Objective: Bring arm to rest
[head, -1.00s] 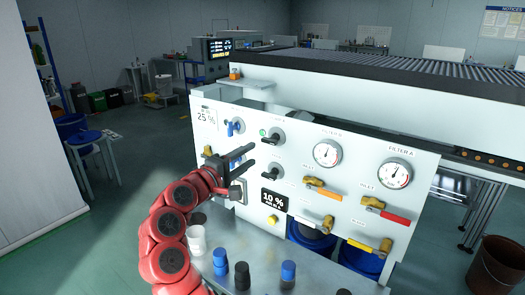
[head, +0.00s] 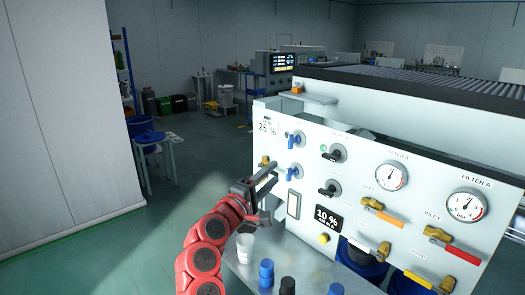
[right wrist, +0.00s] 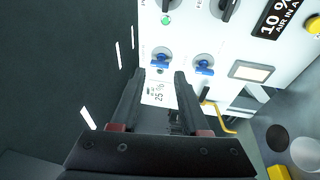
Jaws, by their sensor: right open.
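My right gripper (head: 256,183), on a red arm, is in front of the lower left part of the white panel (head: 370,222). Its dark fingers are apart, with nothing between them. In the right wrist view the open gripper (right wrist: 158,78) points at the panel, near the 25 % label (right wrist: 158,95). The upper blue valve (head: 294,139) and lower blue valve (head: 295,171) are right of the gripper in the head view. I see no contact with them. My left gripper is out of view.
Below the panel, a shelf (head: 262,275) holds a white cup (head: 245,248) and blue and black capped pieces (head: 266,272). Black knobs (head: 333,153), gauges (head: 391,176) and yellow-based levers (head: 382,213) stick out of the panel. Open floor (head: 110,250) lies left of the arm.

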